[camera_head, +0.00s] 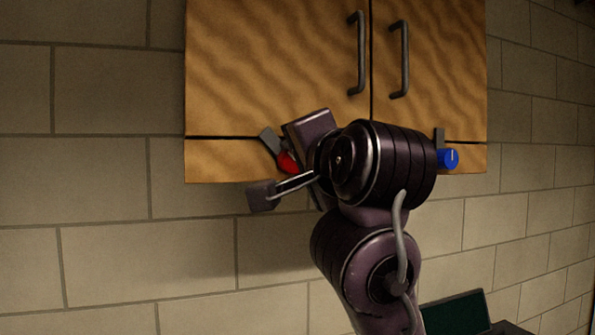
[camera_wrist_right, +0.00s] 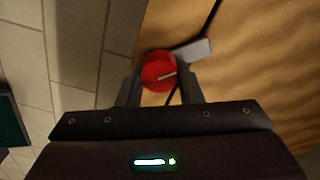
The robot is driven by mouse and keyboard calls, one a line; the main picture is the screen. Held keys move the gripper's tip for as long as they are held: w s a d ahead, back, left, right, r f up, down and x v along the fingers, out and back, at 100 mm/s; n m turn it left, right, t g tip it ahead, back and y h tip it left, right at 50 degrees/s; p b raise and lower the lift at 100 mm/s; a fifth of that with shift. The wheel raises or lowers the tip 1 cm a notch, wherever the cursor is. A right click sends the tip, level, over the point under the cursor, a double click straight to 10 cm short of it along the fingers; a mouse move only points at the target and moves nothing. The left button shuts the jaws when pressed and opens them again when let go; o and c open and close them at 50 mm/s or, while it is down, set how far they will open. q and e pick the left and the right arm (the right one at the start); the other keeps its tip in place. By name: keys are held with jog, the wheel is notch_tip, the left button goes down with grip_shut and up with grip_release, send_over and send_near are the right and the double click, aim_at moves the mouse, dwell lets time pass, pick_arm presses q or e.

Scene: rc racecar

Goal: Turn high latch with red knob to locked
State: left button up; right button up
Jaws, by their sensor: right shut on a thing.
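The red knob (camera_head: 287,162) sits on the lower strip of the wooden cabinet, left of my right arm. Its grey latch bar (camera_head: 270,140) points up and to the left, tilted off vertical, and its end overlaps the seam under the left door. In the right wrist view the red knob (camera_wrist_right: 159,72) lies between my right gripper's fingers (camera_wrist_right: 160,90), with a pale mark on its face and the latch bar (camera_wrist_right: 192,50) beside it. My right gripper is shut on the red knob. My left gripper is in neither view.
A blue knob (camera_head: 448,158) with an upright grey latch bar (camera_head: 439,137) is on the right of the same strip. Two door handles (camera_head: 357,52) (camera_head: 399,60) stick out above. A dark green screen (camera_head: 455,314) stands at the lower right. The brick wall at left is clear.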

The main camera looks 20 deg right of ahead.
jog(key=shift+f+m+b, duration=0.2)
jog(key=shift+m+b, duration=1.1)
jog(key=shift+m, duration=0.75)
jog(key=shift+f+m+b, duration=0.15)
jog(key=shift+m+b, duration=1.1)
jog(key=shift+m, duration=0.8)
jog(key=shift+a, duration=0.1)
jog(key=o, duration=1)
jog(key=shift+s+r, duration=0.1)
jog(key=s+b, duration=0.1)
jog(key=s, duration=0.1)
jog(key=s+b, duration=0.1)
jog(key=s, duration=0.2)
jog(key=s+b, duration=0.1)
jog(key=s, duration=0.1)
jog(key=shift+s+d, duration=0.25)
jog(key=shift+s, duration=0.15)
